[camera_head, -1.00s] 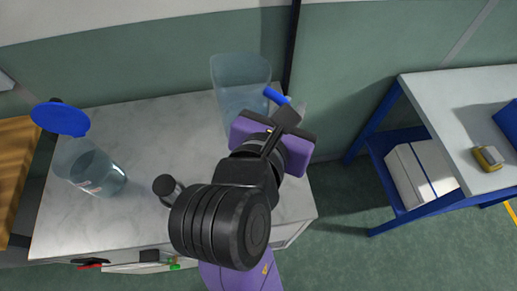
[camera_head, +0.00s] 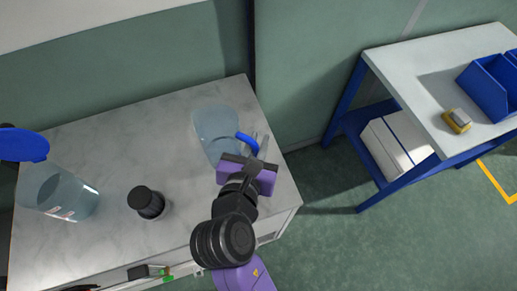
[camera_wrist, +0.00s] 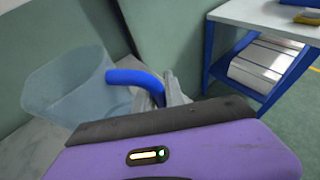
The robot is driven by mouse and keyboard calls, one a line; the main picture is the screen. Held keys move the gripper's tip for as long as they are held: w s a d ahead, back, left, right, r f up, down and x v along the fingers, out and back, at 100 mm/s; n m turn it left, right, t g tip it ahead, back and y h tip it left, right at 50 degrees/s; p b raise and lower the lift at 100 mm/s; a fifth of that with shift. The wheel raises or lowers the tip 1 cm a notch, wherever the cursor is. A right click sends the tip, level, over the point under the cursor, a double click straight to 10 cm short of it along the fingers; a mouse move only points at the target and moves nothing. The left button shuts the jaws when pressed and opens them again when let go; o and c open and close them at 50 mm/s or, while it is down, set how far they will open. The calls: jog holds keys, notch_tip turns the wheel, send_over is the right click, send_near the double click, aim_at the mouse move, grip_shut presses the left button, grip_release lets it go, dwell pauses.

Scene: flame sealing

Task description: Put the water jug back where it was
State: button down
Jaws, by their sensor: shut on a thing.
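The water jug (camera_head: 215,130) is a clear, pale blue container with a blue handle (camera_head: 247,143). It is at the right part of the marble-topped counter (camera_head: 120,147). In the wrist view the clear jug (camera_wrist: 70,90) is on the left, with its blue handle (camera_wrist: 132,77) reaching to the fingers. My gripper (camera_head: 257,150) is shut on the handle, and its fingers also show in the wrist view (camera_wrist: 170,93). I cannot tell whether the jug's base touches the counter.
A clear container (camera_head: 62,195) with a blue lid (camera_head: 22,145) stands at the counter's left. A black cylinder (camera_head: 147,202) stands near the counter's front. A blue-framed table (camera_head: 425,75) with a yellow item (camera_head: 457,121) and blue bin (camera_head: 490,90) is at right.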

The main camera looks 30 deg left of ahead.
jog(key=shift+f, duration=2.1)
jog(key=c, duration=1.4)
grip_release()
jog(key=shift+f, duration=0.1)
jog(key=shift+s, duration=0.1)
jog(key=v, duration=1.2)
